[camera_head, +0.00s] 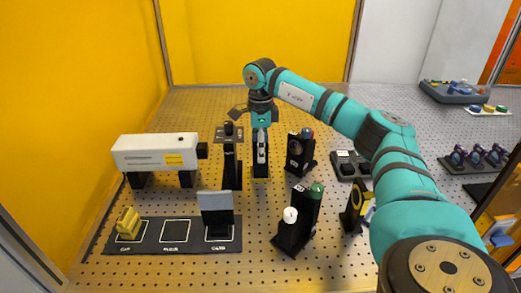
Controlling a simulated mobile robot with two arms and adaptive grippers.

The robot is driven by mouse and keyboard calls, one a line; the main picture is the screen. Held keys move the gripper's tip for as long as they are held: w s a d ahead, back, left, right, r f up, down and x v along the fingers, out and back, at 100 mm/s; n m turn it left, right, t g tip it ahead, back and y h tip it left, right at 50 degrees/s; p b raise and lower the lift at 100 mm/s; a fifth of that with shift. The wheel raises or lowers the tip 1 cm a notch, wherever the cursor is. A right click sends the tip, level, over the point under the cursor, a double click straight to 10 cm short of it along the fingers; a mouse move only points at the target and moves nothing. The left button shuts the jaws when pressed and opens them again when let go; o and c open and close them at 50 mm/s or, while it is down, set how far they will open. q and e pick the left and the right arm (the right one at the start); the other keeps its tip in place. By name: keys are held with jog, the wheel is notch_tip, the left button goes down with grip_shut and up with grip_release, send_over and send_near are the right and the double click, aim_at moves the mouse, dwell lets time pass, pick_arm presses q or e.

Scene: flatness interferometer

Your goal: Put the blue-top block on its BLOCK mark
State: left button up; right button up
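A dark mat (193,244) with three marked places lies at the front left. Its middle mark (175,231), whose small label I read as BLOCK, is empty. A yellow piece stands at the left mark (127,223) and a grey plate in a dark holder (217,210) at the right one. I cannot clearly pick out the blue-top block; a dark stand (300,152) right of centre shows a small blue and red top. My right gripper (258,112) is above the central post (261,155); its fingers are partly hidden behind the wrist. My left gripper is not in view.
A white instrument (156,151) stands at left beside a dark post (231,163). A dark stand with white and green knobs (301,222) and a yellow-faced piece (356,206) stand at front centre. A grey bin (455,93) is at far right. The rear board is clear.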

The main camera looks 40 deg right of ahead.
jog(key=shift+f, duration=0.85)
jog(key=shift+c, duration=0.2)
grip_shut()
jog(key=shift+r+p, duration=2.9)
jog(key=shift+r, duration=0.3)
